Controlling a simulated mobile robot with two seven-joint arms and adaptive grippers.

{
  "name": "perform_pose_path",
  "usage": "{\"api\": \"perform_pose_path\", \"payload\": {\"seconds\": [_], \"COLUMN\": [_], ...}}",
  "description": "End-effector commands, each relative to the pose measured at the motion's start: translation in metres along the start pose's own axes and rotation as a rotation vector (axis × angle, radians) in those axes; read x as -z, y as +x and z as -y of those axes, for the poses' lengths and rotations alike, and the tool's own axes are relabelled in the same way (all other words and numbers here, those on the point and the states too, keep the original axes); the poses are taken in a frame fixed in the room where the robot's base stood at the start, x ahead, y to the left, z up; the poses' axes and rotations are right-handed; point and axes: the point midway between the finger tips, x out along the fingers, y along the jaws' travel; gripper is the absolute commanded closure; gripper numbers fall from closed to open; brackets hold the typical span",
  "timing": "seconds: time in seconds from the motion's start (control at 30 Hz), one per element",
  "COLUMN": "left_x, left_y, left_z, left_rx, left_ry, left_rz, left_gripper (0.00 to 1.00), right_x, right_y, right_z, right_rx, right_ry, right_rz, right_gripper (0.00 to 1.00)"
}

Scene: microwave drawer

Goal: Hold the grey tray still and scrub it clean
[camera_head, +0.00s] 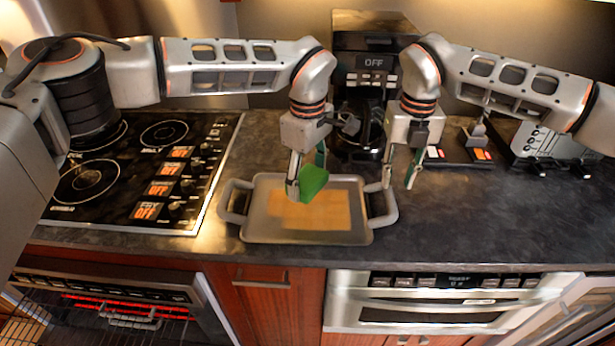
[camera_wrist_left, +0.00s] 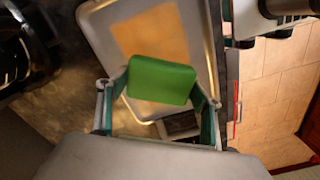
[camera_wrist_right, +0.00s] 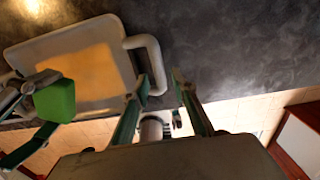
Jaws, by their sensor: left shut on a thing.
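The grey tray (camera_head: 255,225) lies on the dark counter, with a handle at each end and a large orange-yellow patch (camera_head: 335,213) on its inside. My left gripper (camera_head: 303,190) is shut on a green sponge (camera_head: 314,181) and holds it over the tray's middle, above the patch. The sponge also shows in the left wrist view (camera_wrist_left: 162,80). I cannot tell whether it touches the tray. My right gripper (camera_head: 399,187) is open and empty at the tray's right handle (camera_head: 391,206). In the right wrist view its fingers point down close to the handle (camera_wrist_right: 157,65).
A cooktop (camera_head: 140,170) with OFF displays is left of the tray. A coffee maker (camera_head: 370,85) stands behind, and a toaster (camera_head: 545,150) is at the back right. The counter's front edge runs just before the tray. Counter (camera_head: 480,215) right of the tray is clear.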

Motion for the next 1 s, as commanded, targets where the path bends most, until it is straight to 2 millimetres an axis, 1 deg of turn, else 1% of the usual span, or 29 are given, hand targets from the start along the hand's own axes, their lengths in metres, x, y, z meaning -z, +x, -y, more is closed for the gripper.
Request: {"api": "perform_pose_path", "payload": {"seconds": [0.2,0.4,0.5,0.7,0.97,1.0], "left_x": [0.0,0.0,0.0,0.0,0.0,0.0], "left_y": [0.0,0.0,0.0,0.0,0.0,0.0], "left_z": [0.0,0.0,0.0,0.0,0.0,0.0], "left_rx": [0.0,0.0,0.0,0.0,0.0,0.0], "left_ry": [0.0,0.0,0.0,0.0,0.0,0.0], "left_rz": [0.0,0.0,0.0,0.0,0.0,0.0], "left_gripper": [0.52,0.52,0.52,0.52,0.52,0.52], "right_x": [0.001,0.001,0.001,0.0,0.0,0.0], "right_y": [0.03,0.053,0.061,0.069,0.069,0.069], "right_z": [0.0,0.0,0.0,-0.001,-0.001,-0.001], "right_rx": [-0.002,-0.002,-0.002,-0.002,-0.002,-0.003], "right_ry": [0.0,-0.001,-0.001,0.0,-0.001,-0.001], "right_rz": [-0.003,-0.002,-0.001,-0.001,0.0,0.0], "right_gripper": [0.74,0.74,0.74,0.74,0.74,0.81]}}
